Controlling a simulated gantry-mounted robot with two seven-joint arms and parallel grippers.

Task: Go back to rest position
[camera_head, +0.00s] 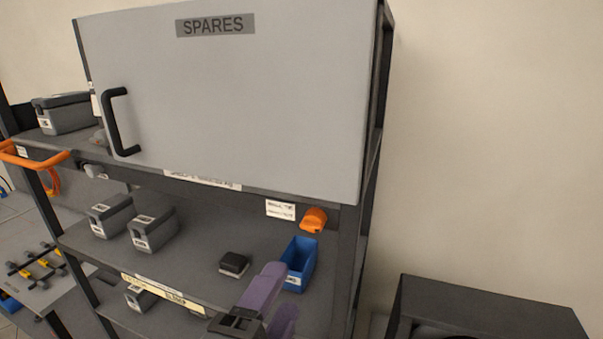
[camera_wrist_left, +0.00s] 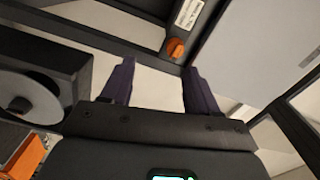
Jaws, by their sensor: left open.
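My left gripper (camera_head: 279,288) has purple fingers and is at the bottom middle of the head view, in front of the lower shelf. Its fingers are apart, with nothing seen between them. In the left wrist view the two purple fingers (camera_wrist_left: 158,68) also stand apart and empty. In the head view, the fingers show just left of and below a blue bin (camera_head: 300,262). I cannot tell how far they are from the shelf. My right gripper shows in neither view.
A shelving rack has a grey SPARES cabinet door (camera_head: 235,95), apparently shut, with a black handle (camera_head: 115,125). An orange knob (camera_head: 313,219) is below it. Grey cases (camera_head: 153,230) and a small black box (camera_head: 233,264) are on the shelf. A dark box (camera_head: 480,310) stands lower right.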

